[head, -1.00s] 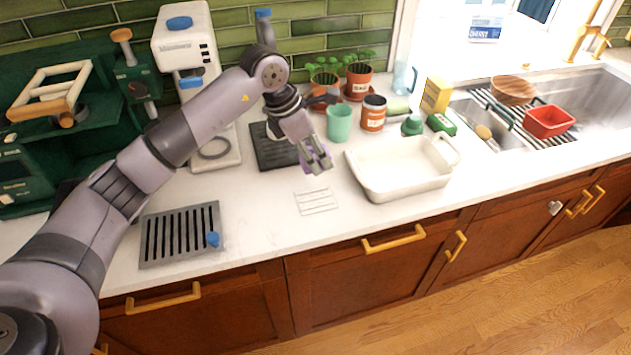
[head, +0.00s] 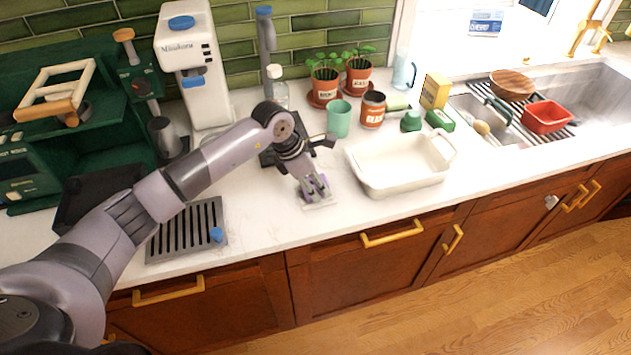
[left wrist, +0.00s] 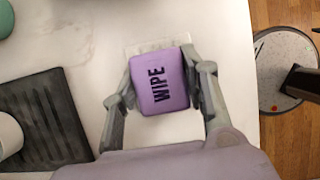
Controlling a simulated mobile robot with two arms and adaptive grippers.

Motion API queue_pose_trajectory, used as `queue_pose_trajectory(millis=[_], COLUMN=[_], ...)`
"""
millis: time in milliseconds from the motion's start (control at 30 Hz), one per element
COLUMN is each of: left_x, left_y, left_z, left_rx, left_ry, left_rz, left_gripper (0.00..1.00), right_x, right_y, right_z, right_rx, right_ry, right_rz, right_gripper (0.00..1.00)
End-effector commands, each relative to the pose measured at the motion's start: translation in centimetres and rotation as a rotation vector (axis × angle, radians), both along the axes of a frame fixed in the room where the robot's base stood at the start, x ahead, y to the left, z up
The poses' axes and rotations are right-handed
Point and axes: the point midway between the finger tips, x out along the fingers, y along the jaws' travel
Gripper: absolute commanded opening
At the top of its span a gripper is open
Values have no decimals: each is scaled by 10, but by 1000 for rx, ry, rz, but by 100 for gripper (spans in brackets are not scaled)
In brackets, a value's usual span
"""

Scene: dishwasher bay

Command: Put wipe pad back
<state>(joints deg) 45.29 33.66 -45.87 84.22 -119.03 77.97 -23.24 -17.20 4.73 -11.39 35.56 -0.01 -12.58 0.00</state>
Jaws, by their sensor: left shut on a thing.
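My left gripper (head: 314,187) is shut on the purple wipe pad (left wrist: 160,82), marked "WIPE". In the left wrist view the pad sits flat-faced between the two fingers (left wrist: 160,90). The gripper points down over a pale, outlined rectangular spot (head: 319,205) on the white counter, left of the white basin. In the left wrist view this spot (left wrist: 150,44) shows past the pad's far edge; the pad covers most of it. I cannot tell if the pad touches the counter. My right gripper is out of view.
The white basin (head: 375,190) stands close to the right of the gripper. A slotted drip tray (head: 168,240) with a blue knob lies to the left. A green cup (head: 338,119) and a brown jar (head: 372,109) stand behind. The counter in front is clear.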

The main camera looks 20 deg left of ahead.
Motion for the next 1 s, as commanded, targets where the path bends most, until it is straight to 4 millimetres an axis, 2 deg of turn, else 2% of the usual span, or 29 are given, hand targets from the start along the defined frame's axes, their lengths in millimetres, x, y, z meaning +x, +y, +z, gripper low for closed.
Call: queue_pose_trajectory(millis=[67,100,400,800,867,1000], left_x=[0,0,0,0,-1,-7], left_y=[0,0,0,2,5,14], left_z=[-3,-3,-2,4,10,35], left_rx=[0,1,0,1,0,1], left_ry=[0,-1,0,-2,-4,-7], left_rz=[0,0,0,1,2,0], left_gripper=[14,41,61,61,61,61], right_x=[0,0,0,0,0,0], right_y=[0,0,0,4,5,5], right_z=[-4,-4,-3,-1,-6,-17], right_rx=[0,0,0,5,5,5], right_ry=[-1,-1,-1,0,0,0], right_rz=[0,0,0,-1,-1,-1], right_gripper=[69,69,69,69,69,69])
